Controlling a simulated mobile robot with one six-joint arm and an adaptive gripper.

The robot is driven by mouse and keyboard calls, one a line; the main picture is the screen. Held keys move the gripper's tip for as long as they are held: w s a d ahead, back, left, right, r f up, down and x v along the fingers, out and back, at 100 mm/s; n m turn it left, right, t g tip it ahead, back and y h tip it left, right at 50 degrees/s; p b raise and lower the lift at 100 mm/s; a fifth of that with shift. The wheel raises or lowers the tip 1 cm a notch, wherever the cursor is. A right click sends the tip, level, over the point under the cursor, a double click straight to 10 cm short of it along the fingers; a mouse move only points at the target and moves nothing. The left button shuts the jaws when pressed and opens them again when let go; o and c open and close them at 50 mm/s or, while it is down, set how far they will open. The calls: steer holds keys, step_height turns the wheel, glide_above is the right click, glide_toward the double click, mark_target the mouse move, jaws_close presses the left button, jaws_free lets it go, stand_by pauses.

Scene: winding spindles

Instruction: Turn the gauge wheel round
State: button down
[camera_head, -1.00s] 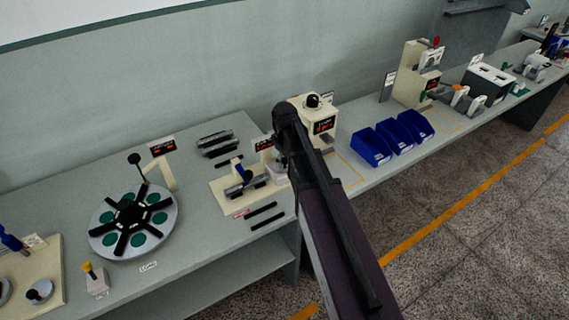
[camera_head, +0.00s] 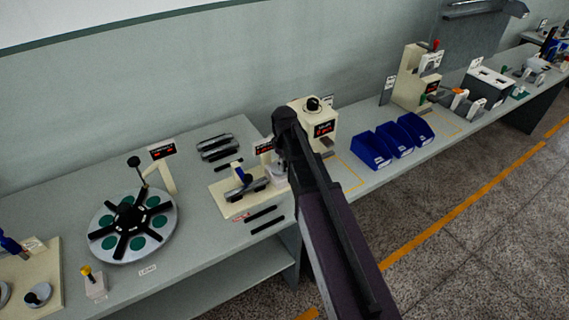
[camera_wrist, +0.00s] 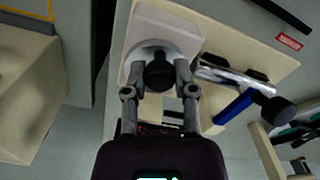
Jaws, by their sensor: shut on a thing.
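In the wrist view a pale round wheel with a dark knob (camera_wrist: 158,74) sits against a whitish block (camera_wrist: 172,30) on a cream base plate (camera_wrist: 225,42). I take this to be the gauge wheel. My gripper (camera_wrist: 160,78) has one grey finger on either side of the dark knob and is shut on it. Any marking on the wheel is not readable. In the head view my arm covers the gripper and most of the wheel; the cream base plate (camera_head: 222,201) shows just left of the arm.
A silver bar and a blue lever (camera_wrist: 233,107) stand close beside the right finger. In the head view, a cream machine with a red display (camera_head: 324,128) stands behind my arm and blue bins (camera_head: 370,150) stand right. A round disc with green pads (camera_head: 165,218) lies left.

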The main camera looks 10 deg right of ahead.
mark_target(285, 162)
steer(key=shift+s+a+m, duration=0.1)
steer(key=shift+a+m, duration=0.05)
steer(key=shift+m, duration=0.6)
steer(key=shift+a+m, duration=0.15)
steer(key=shift+m, duration=0.6)
steer(key=shift+c, duration=2.1)
jaws_free()
steer(key=shift+d+n, duration=0.1)
steer(key=shift+n, duration=0.3)
steer(key=shift+d+n, duration=0.25)
steer(key=shift+n, duration=0.85)
steer(key=shift+r+p, duration=0.35)
steer(key=shift+p, duration=0.05)
step_height(285, 162, up, 13)
steer(key=p, duration=1.3)
